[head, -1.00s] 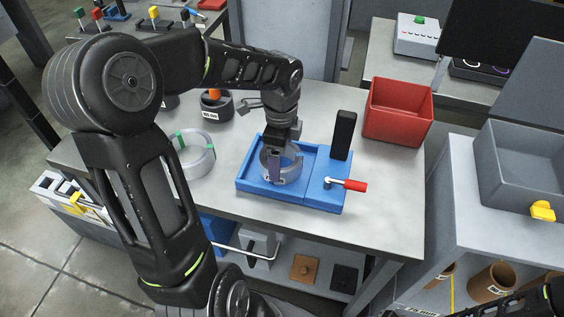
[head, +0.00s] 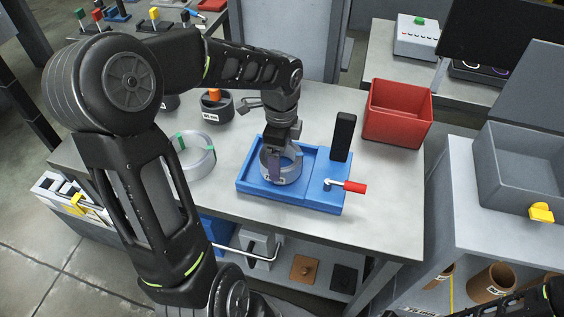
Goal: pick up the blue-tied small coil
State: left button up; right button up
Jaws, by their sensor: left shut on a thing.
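A small silver-grey coil (head: 292,173) is at the left part of a blue tray fixture (head: 252,186) on the steel bench. My left gripper (head: 276,160) reaches down from above and is shut on the near wall of the coil. A bluish-purple strip shows at the grip, but I cannot tell whether it is the tie or part of a finger. I cannot tell whether the coil still touches the tray floor. A larger, paler coil with green ties (head: 197,157) lies on the bench to the left. My right gripper is out of view.
The fixture has a black upright post (head: 343,136) and a red-handled lever (head: 354,187) on its right. A red bin (head: 397,113) stands behind to the right. A dark round pot with an orange top (head: 216,106) stands behind the green-tied coil. The bench's right front is clear.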

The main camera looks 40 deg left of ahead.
pick_arm(q)
notch_tip(320, 180, up, 10)
jog(key=p, duration=0.6)
jog(key=shift+r+p, duration=0.25)
jog(key=shift+p, duration=0.1)
dwell(0.3)
